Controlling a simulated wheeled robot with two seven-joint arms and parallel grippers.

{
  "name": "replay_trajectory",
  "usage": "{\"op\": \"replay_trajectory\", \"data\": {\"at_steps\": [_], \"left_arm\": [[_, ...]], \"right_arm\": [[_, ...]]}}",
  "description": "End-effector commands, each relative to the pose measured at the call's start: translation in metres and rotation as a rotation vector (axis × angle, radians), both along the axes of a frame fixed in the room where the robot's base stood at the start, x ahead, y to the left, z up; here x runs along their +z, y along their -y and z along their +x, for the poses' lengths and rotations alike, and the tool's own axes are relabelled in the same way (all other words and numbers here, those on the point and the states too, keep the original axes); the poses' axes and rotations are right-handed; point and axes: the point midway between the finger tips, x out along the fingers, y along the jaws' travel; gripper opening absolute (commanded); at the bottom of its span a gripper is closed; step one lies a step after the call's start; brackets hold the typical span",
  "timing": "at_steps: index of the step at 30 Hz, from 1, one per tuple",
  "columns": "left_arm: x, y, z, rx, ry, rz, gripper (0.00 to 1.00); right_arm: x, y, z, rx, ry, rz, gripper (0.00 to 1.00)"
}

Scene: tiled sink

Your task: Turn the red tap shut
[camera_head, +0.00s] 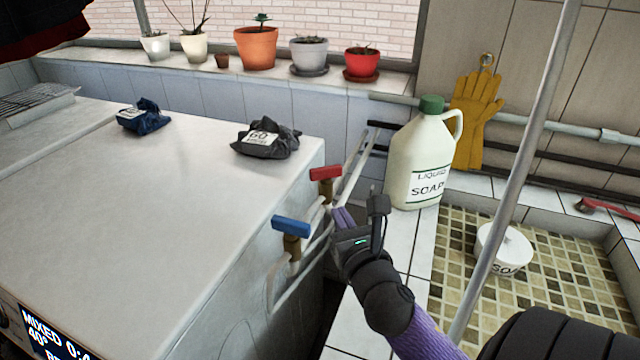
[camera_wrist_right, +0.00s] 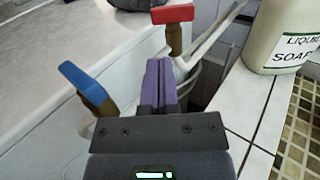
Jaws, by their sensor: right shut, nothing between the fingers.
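The red tap (camera_head: 325,173) has a red bar handle on a brass valve, beside the right side of the white machine (camera_head: 170,200). It also shows at the top of the right wrist view (camera_wrist_right: 172,14). The blue tap (camera_head: 291,226) sits nearer to me, and shows at the left of the wrist view (camera_wrist_right: 84,82). My right gripper (camera_head: 343,217) is shut and empty, its purple fingers together. In the wrist view the fingertips (camera_wrist_right: 160,65) lie between the two taps, just short of the red one; I cannot tell whether they touch it. My left gripper is not in view.
A soap jug (camera_head: 418,160) stands on the tiled ledge right of the taps. A grey pole (camera_head: 520,170) crosses the right side. A small white bowl (camera_head: 504,248) sits in the mosaic sink. Potted plants (camera_head: 256,46) line the sill.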

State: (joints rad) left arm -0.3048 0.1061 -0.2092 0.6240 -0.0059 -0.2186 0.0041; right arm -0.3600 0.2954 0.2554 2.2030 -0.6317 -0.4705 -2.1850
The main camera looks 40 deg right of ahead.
Motion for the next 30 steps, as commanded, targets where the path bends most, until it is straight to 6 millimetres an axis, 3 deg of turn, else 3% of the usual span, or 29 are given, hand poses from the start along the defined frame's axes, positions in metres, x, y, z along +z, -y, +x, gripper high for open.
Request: {"op": "replay_trajectory", "data": {"at_steps": [9,15,30], "left_arm": [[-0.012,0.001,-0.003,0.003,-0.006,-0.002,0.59],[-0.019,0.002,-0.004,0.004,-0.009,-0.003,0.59],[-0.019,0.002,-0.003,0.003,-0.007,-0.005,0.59]], "right_arm": [[-0.001,0.029,0.063,-0.004,0.002,0.001,0.00],[-0.002,0.040,0.088,-0.004,-0.001,0.004,0.00],[0.000,0.042,0.095,-0.001,-0.002,0.003,0.00]]}}
